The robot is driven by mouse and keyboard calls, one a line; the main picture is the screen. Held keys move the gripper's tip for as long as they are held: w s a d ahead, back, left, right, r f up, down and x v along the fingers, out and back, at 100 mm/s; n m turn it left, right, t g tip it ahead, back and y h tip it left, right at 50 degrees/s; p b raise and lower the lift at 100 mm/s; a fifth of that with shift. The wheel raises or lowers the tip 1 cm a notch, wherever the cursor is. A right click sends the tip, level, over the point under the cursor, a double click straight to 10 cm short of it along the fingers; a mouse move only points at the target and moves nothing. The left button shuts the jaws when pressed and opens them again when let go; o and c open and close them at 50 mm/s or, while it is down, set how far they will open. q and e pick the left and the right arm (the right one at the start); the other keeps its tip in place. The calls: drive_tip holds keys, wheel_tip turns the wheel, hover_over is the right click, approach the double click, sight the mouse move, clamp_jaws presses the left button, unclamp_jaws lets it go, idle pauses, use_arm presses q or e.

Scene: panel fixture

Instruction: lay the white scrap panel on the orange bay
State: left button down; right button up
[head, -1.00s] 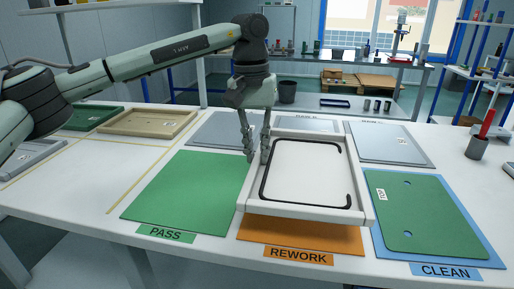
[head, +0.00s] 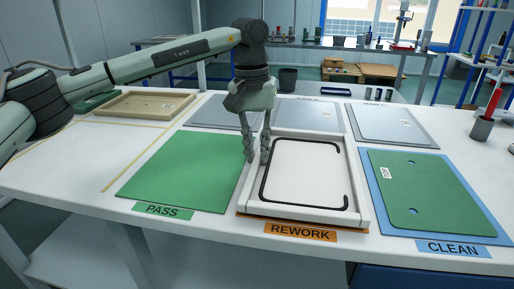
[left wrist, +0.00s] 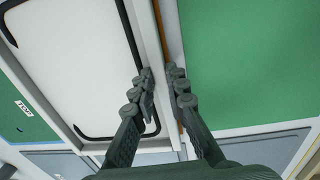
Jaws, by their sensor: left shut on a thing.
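The white scrap panel (head: 307,180) is tray-like, with a raised white rim and a black seal strip that has a gap on its right side. It sits level over the orange bay (head: 246,217), covering nearly all of it; only a thin orange edge shows. I cannot tell whether it rests fully or hovers slightly. My left gripper (head: 257,158) is shut on the panel's left rim, fingers pointing down. In the left wrist view the gripper (left wrist: 163,85) straddles the rim of the panel (left wrist: 75,60). My right gripper is not in view.
The green PASS mat (head: 185,170) lies bare to the left. A green panel (head: 425,190) lies on the blue CLEAN mat (head: 375,200) to the right. Grey panels (head: 390,125) lie behind. A tan tray (head: 145,104) stands back left, a cup with a red tool (head: 481,128) at right.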

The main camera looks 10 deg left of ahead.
use_arm(q)
drive_tip(key=shift+f+b, duration=0.3)
drive_tip(key=shift+f, duration=0.15)
idle(0.5)
drive_tip(key=c, duration=1.5)
unclamp_jaws()
drive_tip(key=shift+o, duration=0.3)
drive_tip(key=shift+f, duration=0.1)
